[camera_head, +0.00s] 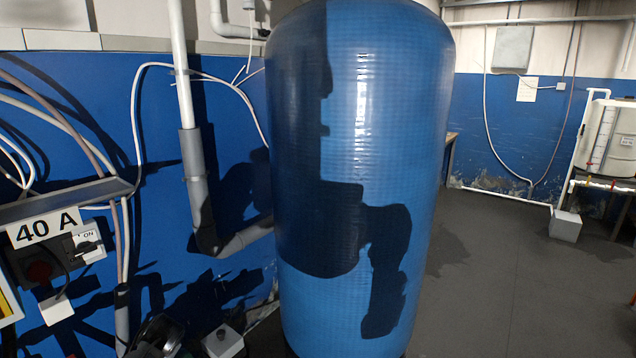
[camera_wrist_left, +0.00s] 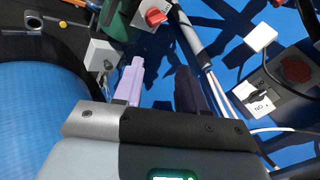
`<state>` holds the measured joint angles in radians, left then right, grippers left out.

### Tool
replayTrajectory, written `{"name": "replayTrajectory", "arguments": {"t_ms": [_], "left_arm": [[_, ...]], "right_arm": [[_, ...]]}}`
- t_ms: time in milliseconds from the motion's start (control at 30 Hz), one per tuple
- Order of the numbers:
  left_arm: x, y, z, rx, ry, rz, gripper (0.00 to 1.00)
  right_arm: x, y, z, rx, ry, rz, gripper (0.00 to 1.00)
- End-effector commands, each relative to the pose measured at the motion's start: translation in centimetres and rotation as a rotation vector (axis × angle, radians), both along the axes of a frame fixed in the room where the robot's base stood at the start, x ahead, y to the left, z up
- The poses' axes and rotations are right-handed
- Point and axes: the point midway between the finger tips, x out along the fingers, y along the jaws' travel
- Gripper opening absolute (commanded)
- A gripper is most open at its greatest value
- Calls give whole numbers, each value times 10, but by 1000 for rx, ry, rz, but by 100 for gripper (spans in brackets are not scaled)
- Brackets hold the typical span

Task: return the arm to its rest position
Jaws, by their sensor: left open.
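My left gripper (camera_wrist_left: 161,74) shows in the left wrist view. Its two fingers, one pale lilac and one dark, stand apart with nothing between them. Beyond the fingers are the blue wall and control boxes. A dark rounded shape (camera_head: 160,335) at the bottom left of the head view may be part of my left arm, but I cannot tell. My right gripper is in neither view. A dark shadow shaped like my body and an arm lies across the large blue tank (camera_head: 390,130).
A switch box with a red knob (camera_wrist_left: 157,17) is beyond the fingers. An ON switch plate (camera_wrist_left: 257,101) and cables are at the right. The tank's curved side (camera_wrist_left: 35,125) is close at the left. A "40 A" label (camera_head: 44,227) hangs at left. Floor (camera_head: 490,290) right of the tank is clear.

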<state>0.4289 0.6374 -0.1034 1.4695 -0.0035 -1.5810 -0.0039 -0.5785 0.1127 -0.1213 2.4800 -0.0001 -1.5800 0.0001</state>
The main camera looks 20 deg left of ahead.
Motion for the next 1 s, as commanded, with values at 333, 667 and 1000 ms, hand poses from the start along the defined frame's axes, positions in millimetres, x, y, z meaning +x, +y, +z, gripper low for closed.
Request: {"name": "replayTrajectory", "arguments": {"t_ms": [333,667,1000], "left_arm": [[-90,-179,-108,-190,57,-250,40],[-226,-311,-122,-457,52,-346,40],[-294,-352,-69,-594,22,-326,40]], "right_arm": [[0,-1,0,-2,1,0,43],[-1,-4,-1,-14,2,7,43],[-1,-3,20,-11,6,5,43]]}}
